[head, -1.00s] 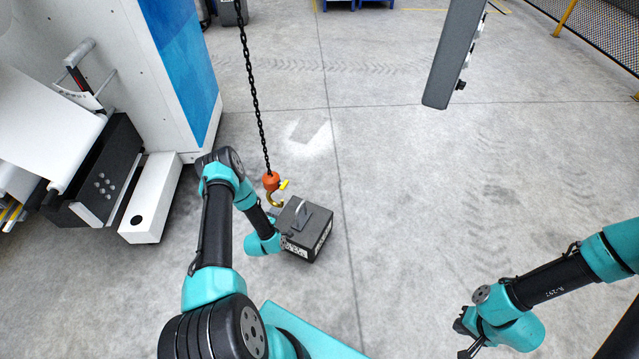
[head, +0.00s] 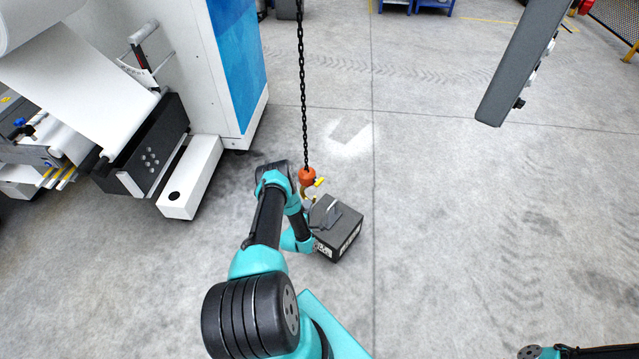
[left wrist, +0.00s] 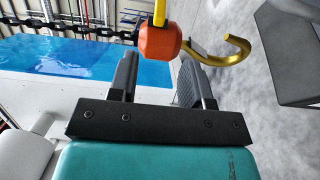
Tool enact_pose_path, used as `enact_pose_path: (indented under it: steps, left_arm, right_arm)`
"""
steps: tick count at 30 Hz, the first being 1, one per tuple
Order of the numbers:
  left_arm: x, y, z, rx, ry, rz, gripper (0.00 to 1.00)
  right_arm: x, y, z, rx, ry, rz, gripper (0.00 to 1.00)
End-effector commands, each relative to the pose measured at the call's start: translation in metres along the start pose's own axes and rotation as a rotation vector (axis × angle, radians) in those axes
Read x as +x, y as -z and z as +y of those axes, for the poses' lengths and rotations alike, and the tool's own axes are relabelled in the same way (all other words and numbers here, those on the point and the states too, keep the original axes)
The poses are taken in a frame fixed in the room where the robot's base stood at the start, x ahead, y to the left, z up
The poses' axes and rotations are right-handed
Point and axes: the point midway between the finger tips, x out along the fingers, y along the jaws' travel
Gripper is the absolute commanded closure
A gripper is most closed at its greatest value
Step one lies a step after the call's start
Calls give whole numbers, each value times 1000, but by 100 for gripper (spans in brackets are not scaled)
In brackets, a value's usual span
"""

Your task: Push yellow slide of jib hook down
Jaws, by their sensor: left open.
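The jib hook hangs on a black chain, with an orange block (head: 307,175), a yellow slide (head: 319,182) on its right and a golden hook partly hidden below. In the left wrist view the orange block (left wrist: 157,43) is close up, the yellow slide (left wrist: 159,12) at the top edge and the golden hook (left wrist: 236,50) pointing right. My left gripper (left wrist: 158,62) is open and empty, its two fingers apart just below the orange block in that picture. I cannot tell whether a finger touches it. My right gripper is out of view.
A dark box (head: 340,240) with a handle on top stands on the floor beside the hook. A white and blue machine (head: 235,70) is at the left. A grey hanging panel (head: 520,65) is at the upper right. The floor on the right is clear.

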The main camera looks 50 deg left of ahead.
Motion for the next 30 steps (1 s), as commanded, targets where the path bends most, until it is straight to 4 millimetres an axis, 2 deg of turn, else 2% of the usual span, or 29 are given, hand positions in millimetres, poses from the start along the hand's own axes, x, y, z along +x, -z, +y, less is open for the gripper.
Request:
enact_pose_path:
  steps: [15,24,30]
  left_arm:
    - [85,-1,0,0,-2,-1,55]
    - [126,-1,1,0,-3,0,55]
    - [145,0,0,-1,-2,0,55]
  right_arm:
    - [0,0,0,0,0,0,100]
    - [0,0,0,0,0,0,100]
    - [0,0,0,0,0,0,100]
